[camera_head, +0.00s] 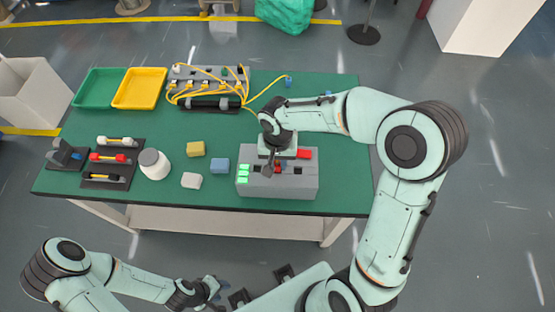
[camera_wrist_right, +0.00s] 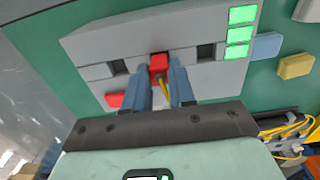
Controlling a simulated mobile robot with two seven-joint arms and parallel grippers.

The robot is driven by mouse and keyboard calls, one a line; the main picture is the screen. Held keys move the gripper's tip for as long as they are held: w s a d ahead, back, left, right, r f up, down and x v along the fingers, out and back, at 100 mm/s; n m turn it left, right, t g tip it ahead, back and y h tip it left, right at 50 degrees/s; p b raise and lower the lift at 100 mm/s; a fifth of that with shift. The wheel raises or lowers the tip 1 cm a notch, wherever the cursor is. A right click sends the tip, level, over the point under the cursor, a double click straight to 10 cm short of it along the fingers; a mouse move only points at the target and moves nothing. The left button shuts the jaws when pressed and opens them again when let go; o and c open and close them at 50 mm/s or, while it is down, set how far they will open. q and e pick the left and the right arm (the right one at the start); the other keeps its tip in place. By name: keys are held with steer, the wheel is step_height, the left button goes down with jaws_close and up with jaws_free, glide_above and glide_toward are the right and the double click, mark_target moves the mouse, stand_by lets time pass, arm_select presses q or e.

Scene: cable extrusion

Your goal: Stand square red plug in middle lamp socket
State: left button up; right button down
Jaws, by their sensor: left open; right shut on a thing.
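The grey lamp box (camera_head: 300,185) stands near the table's front edge, with lit green lamps on its left end; three green lamps (camera_wrist_right: 240,35) show in the right wrist view. My right gripper (camera_wrist_right: 165,85) is over the box, shut on the red plug (camera_wrist_right: 158,63). The plug is at the middle dark socket, between two other sockets (camera_wrist_right: 118,67) (camera_wrist_right: 206,52). Fingers partly hide the plug, and I cannot tell how deep it sits. A yellow cord shows between the fingers. My left gripper (camera_head: 212,288) is open and empty, in front of the table.
Another red piece (camera_head: 305,154) lies at the box's back right. Blue (camera_head: 220,166), yellow (camera_head: 196,149) and white (camera_head: 191,180) blocks and a white jar (camera_head: 154,164) stand left of it. Yellow cables (camera_head: 215,85), trays (camera_head: 140,88) and a tool rack (camera_head: 105,165) lie further off.

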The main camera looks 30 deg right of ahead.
mark_target(277, 164)
steer(key=shift+f+b, duration=0.4)
steer(key=shift+f, duration=0.2)
steer(key=c, duration=0.9)
jaws_free()
steer(key=shift+o, duration=0.2)
steer(key=shift+r, duration=0.15)
step_height(277, 164, up, 13)
steer(key=p, duration=0.1)
steer(key=shift+r, duration=0.15)
